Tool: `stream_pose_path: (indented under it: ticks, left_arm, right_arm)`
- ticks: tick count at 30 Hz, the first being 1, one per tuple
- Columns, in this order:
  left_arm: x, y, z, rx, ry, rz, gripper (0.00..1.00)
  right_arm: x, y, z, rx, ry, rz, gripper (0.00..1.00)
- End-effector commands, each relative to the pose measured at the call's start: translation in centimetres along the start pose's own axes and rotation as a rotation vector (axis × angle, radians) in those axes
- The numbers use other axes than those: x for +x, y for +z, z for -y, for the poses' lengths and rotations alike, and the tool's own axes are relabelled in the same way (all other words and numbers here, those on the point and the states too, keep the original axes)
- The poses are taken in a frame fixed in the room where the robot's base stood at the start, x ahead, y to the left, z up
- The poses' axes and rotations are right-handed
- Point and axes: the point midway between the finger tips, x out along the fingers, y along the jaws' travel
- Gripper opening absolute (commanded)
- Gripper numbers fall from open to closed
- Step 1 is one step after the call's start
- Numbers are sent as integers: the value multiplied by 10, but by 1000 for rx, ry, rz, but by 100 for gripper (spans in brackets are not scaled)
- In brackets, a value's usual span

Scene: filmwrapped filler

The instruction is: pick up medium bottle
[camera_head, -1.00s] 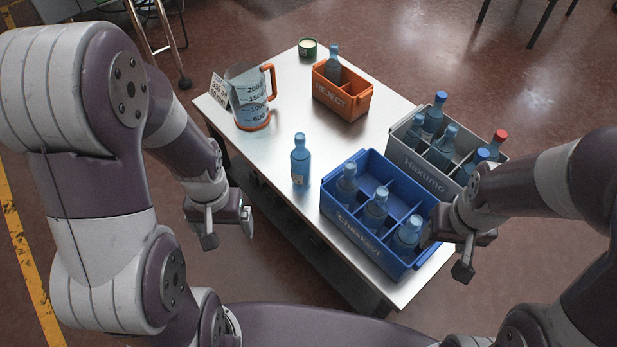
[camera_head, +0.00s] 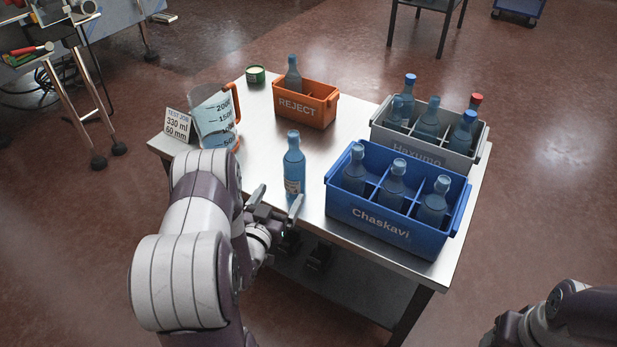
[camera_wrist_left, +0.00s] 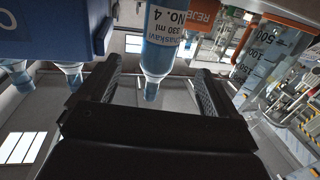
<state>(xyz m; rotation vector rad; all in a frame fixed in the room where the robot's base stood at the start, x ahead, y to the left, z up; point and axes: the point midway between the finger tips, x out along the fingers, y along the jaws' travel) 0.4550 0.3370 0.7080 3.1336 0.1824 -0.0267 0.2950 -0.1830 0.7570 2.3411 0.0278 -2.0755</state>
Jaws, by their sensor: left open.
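A blue bottle (camera_head: 293,168) with a label stands upright and alone on the table, left of the blue crate. In the left wrist view the bottle (camera_wrist_left: 162,42) appears upside down, its label reading 330 ml and NO. 4, between the lines of my two fingers. My left gripper (camera_head: 279,198) is open and empty at the table's near edge, just in front of the bottle's lower part. Its fingers point toward the bottle; I cannot tell whether they touch it. Only part of my right arm shows at the lower right, and its gripper is out of view.
The blue Chaskavi crate (camera_head: 385,226) holds several bottles close on the right. Behind it is the grey Haxumo crate (camera_head: 385,135) with bottles. An orange REJECT bin (camera_head: 310,108) holds one bottle. A measuring jug (camera_head: 213,118), a sign (camera_head: 177,125) and a green tin (camera_head: 255,75) stand at the left.

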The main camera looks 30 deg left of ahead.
Motion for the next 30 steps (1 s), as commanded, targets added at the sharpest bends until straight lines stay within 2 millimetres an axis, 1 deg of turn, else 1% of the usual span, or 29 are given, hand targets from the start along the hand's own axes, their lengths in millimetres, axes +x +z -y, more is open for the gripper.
stream_pose_path:
  ticks: [2, 7, 9, 14, 19, 22, 28, 29, 30]
  left_arm:
    - [12, -3, -1, 3, 3, -24, 92]
    - [52, -4, -1, 3, 2, -24, 92]
    - [64, -4, 0, 2, 0, -22, 92]
    - [83, -3, -1, 3, 1, -21, 92]
    - [115, -2, -2, 2, 0, -21, 92]
    - [124, -3, -1, 1, -1, -19, 92]
    - [125, -4, -1, 1, -2, -19, 92]
    - [125, -4, -1, 1, -2, -19, 86]
    - [125, -4, -1, 1, -2, -19, 73]
  right_arm:
    - [4, 0, 0, 0, 0, 0, 59]
    - [11, 2, 0, 0, 0, 1, 59]
    - [13, 2, 0, 0, 0, 1, 59]
    - [18, 2, 0, 0, 0, 1, 59]
    - [25, 3, 0, 0, 0, 1, 59]
    - [26, 3, 0, 0, 0, 1, 59]
    - [25, 3, 0, 0, 0, 1, 59]
    - [25, 3, 0, 0, 0, 1, 59]
    - [25, 3, 0, 0, 0, 1, 59]
